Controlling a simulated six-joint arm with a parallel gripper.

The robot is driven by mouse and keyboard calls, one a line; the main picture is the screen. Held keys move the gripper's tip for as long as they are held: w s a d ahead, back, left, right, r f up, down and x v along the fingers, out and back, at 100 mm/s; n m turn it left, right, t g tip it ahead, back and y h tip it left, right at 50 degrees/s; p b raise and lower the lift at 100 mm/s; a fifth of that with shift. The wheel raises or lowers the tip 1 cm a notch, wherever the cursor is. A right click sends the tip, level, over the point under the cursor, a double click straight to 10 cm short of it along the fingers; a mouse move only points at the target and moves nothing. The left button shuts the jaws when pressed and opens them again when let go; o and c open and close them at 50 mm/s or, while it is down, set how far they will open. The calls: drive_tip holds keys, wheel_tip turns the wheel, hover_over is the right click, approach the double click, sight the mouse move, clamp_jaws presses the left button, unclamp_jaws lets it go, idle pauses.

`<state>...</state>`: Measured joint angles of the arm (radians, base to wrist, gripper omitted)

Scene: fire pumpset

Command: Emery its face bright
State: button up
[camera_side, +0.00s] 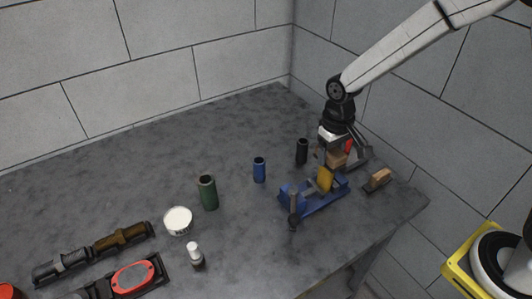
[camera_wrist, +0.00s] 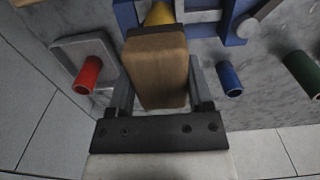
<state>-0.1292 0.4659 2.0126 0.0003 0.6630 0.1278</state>
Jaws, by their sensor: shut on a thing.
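A blue vise (camera_side: 312,196) stands on the grey bench, with a yellow piece (camera_side: 325,179) upright in it. In the wrist view the vise (camera_wrist: 236,30) and the yellow piece (camera_wrist: 159,14) are at the top. My gripper (camera_wrist: 158,88) is shut on a wooden block (camera_wrist: 157,72) with a dark layer along its far edge. In the side view my gripper (camera_side: 337,153) holds the block (camera_side: 336,161) just behind the yellow piece. The block's far end overlaps the yellow piece in the wrist view; I cannot tell whether they touch.
A second wooden block (camera_side: 378,180) lies right of the vise. A red cylinder (camera_wrist: 89,75) is by a grey plate (camera_wrist: 66,52). Black (camera_side: 302,151), blue (camera_side: 259,169) and green (camera_side: 207,192) cylinders stand left. A white tub (camera_side: 178,220) and small bottle (camera_side: 195,254) are nearer.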

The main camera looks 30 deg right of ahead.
drive_tip(key=shift+s, duration=0.1)
drive_tip(key=shift+s, duration=1.2)
idle(4.3)
drive_tip(key=shift+w, duration=0.2)
idle(0.5)
drive_tip(key=shift+w, duration=2.55)
